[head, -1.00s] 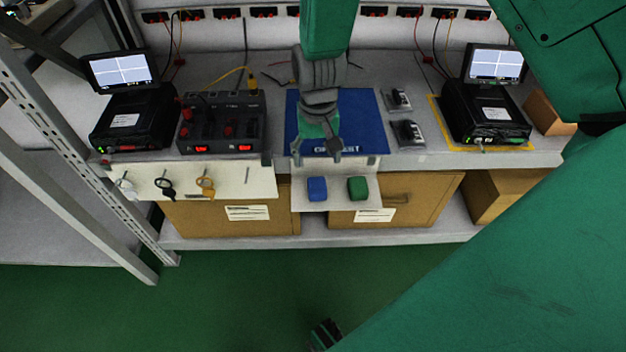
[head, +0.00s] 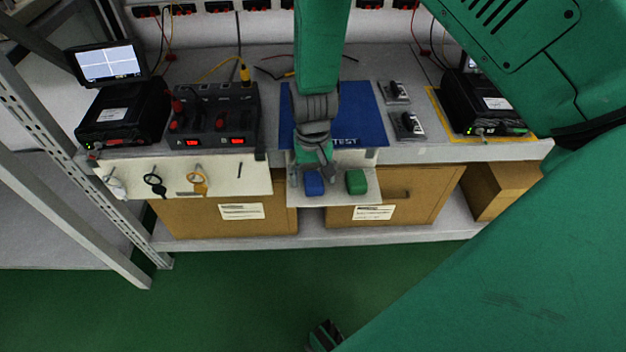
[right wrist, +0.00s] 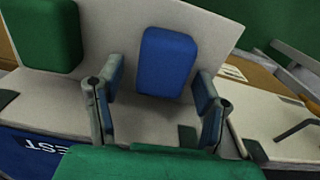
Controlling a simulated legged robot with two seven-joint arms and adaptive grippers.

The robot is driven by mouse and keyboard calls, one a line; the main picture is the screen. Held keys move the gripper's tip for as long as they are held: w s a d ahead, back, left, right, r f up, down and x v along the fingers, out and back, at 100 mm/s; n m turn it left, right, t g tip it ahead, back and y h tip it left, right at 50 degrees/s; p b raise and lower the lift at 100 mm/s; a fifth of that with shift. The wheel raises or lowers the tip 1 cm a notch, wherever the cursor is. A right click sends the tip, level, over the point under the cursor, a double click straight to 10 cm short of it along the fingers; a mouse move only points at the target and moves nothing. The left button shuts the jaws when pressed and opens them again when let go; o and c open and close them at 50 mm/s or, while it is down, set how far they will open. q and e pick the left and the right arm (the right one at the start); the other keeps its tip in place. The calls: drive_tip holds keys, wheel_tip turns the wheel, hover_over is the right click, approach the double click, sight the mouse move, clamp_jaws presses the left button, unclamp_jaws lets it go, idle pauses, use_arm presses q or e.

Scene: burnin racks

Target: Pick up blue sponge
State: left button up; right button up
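The blue sponge (head: 314,183) lies on a small light shelf (head: 338,198) at the bench's front edge. My right gripper (head: 314,186) is at the blue sponge, with one finger on each side. In the right wrist view, the blue sponge (right wrist: 166,62) shows between the two open fingers of the right gripper (right wrist: 160,85), with gaps on both sides. The fingers do not appear to touch it.
A green sponge (head: 356,181) lies just right of the blue one, and also shows in the right wrist view (right wrist: 42,32). A blue mat (head: 362,112) lies behind. Cardboard boxes (head: 395,190) stand below.

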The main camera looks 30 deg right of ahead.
sight(313, 174)
drive_tip(key=c, duration=1)
wheel_tip(313, 174, up, 10)
drive_tip(key=p, duration=0.3)
drive_tip(key=shift+p, duration=0.3)
